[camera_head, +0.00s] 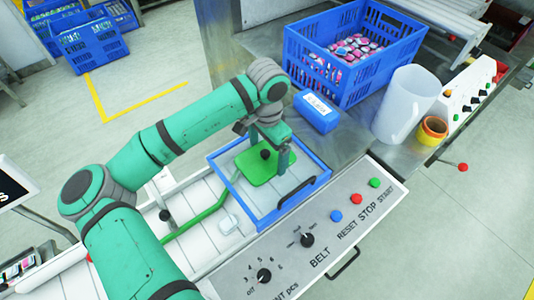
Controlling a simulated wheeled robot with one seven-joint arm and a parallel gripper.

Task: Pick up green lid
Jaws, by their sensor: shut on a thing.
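The green lid (257,174) is a flat green plate with a small dark knob on it. It is at the blue-rimmed opening (316,168) of the white machine, in the middle of the view. My gripper (275,152) points down at the lid from above and is shut on it. The fingertips are small and partly hidden by the wrist, so the exact place of the grip is unclear. I cannot tell whether the lid is touching what is below it.
A blue crate (300,62) of small colourful packs stands behind, with a blue box (316,112), a translucent cylinder (404,103) and an orange roll (432,130) nearby. A control panel (330,240) with knobs and buttons lies in front. A green bar (200,217) is at left.

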